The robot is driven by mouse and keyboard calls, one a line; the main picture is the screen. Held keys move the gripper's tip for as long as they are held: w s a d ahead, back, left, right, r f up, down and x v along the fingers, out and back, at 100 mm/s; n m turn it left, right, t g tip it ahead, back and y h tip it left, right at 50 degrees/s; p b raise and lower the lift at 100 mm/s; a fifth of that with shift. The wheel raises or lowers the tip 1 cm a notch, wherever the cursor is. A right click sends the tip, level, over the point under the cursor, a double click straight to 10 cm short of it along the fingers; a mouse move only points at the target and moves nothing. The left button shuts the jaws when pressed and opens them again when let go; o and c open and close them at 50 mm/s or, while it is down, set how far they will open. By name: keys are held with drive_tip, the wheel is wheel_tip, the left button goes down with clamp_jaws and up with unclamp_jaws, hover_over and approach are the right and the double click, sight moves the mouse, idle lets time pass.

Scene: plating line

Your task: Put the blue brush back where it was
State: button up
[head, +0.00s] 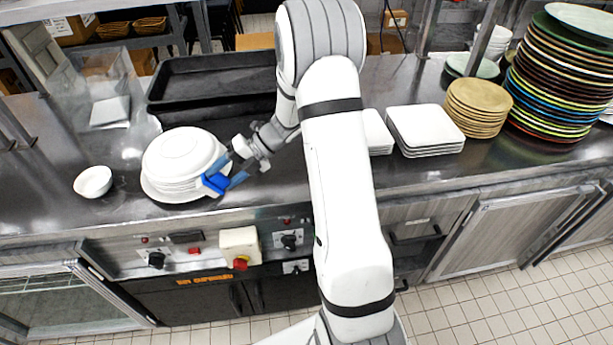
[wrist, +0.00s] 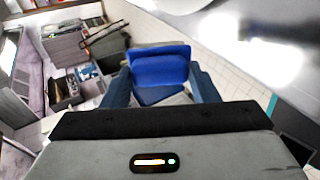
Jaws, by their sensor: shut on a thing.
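The blue brush (head: 217,183) is held between the fingers of my gripper (head: 225,174), just right of a stack of white plates at the counter's front edge. In the wrist view the blue brush (wrist: 160,72) fills the space between the two dark blue fingers of my gripper (wrist: 163,85). My gripper is shut on it. In the head view the brush overlaps the right rim of the plates; I cannot tell whether it touches them.
The white plate stack (head: 178,160) stands beside my gripper, with a small white bowl (head: 93,181) to its left. Black trays (head: 215,80) lie behind. White square plates (head: 425,128), tan plates (head: 478,105) and a tall coloured plate stack (head: 560,85) stand to the right.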

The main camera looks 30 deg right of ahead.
drive_tip(key=shift+s+d+f+n+g+h+b, duration=0.15)
drive_tip(key=shift+n+g+h, duration=0.15)
drive_tip(key=shift+n+g, duration=0.2)
drive_tip(key=shift+s+f+n+g+h+b, duration=0.15)
drive_tip(key=shift+n+g+h, duration=0.15)
drive_tip(key=shift+n+g, duration=0.2)
drive_tip(key=w+d+r+n+t+h+b, duration=0.1)
drive_tip(key=d+r+n+h+b, duration=0.2)
drive_tip(key=d+n+h, duration=0.55)
drive_tip(key=w+d+r+n+h+b, duration=0.1)
drive_tip(key=d+r+n+h+b, duration=0.3)
drive_tip(key=d, duration=1)
wheel_tip(320, 180, down, 11)
drive_tip(key=shift+w+a+f+n+y+p, duration=0.15)
drive_tip(key=shift+n+y+p, duration=0.5)
drive_tip(key=shift+y+p, duration=0.45)
drive_tip(key=o, duration=1)
drive_tip(key=shift+o, duration=0.2)
